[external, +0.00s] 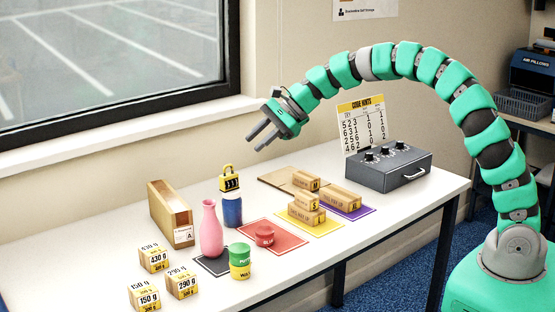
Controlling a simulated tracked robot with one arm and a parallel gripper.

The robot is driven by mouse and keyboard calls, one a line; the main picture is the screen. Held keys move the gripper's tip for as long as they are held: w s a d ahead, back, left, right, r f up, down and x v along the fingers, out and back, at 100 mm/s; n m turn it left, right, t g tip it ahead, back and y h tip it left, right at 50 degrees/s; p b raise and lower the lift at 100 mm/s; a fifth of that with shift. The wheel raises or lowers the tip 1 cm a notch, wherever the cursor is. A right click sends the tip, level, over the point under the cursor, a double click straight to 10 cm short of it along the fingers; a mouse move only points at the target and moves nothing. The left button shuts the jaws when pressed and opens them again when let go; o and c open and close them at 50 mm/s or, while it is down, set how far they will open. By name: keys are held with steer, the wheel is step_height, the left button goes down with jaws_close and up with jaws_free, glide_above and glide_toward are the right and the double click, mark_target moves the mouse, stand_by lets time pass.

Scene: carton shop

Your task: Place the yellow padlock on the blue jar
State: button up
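The yellow padlock (230,182) stands upright on top of the blue jar (232,211), its shackle pointing up. The jar stands on the white table behind the pink vase, and the vase partly overlaps its left side. My gripper (256,141) is in the air above and to the right of the padlock, clear of it. Its two grey fingers are apart, with nothing between them.
The pink vase (211,232) and a cardboard holder (171,215) are close to the jar. Green and yellow tins (240,261), a red object (265,234), and several cartons stand nearby. A grey dial box (388,169) is at the right. The front right table is bare.

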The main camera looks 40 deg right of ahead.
steer(key=shift+v, duration=1.7)
steer(key=s+d+r+n+t+h, duration=0.1)
steer(key=s+d+r+n+t, duration=0.15)
steer(key=r, duration=0.55)
steer(key=s+d+r+n+t+h, duration=0.1)
steer(key=s+d+r+n, duration=0.2)
steer(key=r, duration=0.4)
steer(key=s+d+r+n+t+h, duration=0.1)
steer(key=d+r+n+t, duration=0.15)
steer(key=d+r, duration=0.4)
steer(key=s+d+r+n+t+h, duration=0.2)
steer(key=s+d+r+n+h, duration=0.1)
steer(key=s+r, duration=0.5)
steer(key=s+d+r+n+t+h, duration=0.3)
steer(key=s+d+r+n, duration=0.2)
steer(key=r, duration=0.8)
steer(key=s+d, duration=0.1)
steer(key=s, duration=0.2)
steer(key=shift+d+f, duration=0.1)
